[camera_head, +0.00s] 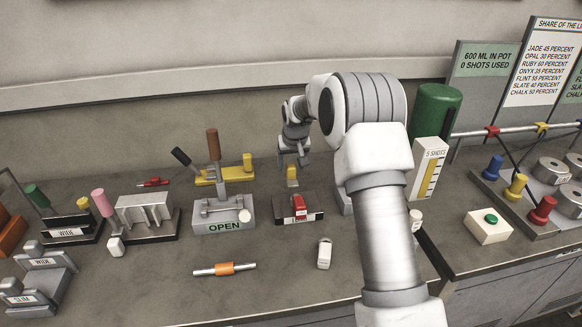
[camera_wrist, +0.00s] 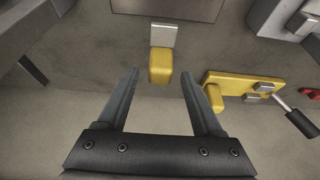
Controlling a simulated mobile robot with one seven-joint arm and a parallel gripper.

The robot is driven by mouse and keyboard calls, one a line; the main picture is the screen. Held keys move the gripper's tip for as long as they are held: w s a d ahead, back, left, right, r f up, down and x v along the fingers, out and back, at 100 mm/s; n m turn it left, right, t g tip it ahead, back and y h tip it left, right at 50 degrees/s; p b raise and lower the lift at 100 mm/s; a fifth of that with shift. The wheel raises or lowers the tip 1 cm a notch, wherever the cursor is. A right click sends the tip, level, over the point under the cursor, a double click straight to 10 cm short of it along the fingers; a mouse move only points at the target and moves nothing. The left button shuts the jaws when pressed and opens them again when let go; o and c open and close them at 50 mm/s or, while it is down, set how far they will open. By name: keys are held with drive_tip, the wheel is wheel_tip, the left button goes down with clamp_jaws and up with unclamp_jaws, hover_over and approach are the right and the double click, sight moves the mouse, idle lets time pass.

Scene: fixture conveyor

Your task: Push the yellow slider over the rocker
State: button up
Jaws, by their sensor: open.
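The yellow slider (camera_head: 292,174) is a small upright yellow block behind the rocker fixture. In the wrist view the yellow slider (camera_wrist: 160,66) has a pale grey plate (camera_wrist: 164,36) at its far end. The red rocker (camera_head: 299,205) sits on a dark and white base (camera_head: 281,216), in front of the slider. My gripper (camera_head: 294,160) is just behind and above the slider. In the wrist view my gripper (camera_wrist: 160,76) is open, with the slider between the lines of its fingertips; contact cannot be told.
Left of the slider stand a yellow plate with levers (camera_head: 225,174) and a grey fixture marked OPEN (camera_head: 223,220). The yellow plate also shows in the wrist view (camera_wrist: 240,88). A white block (camera_head: 324,253) and an orange-banded rod (camera_head: 224,269) lie in front. My arm hides the bench to the right.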

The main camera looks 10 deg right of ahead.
drive_tip(key=shift+x, duration=0.8)
drive_tip(key=shift+c, duration=0.3)
clamp_jaws()
idle(0.7)
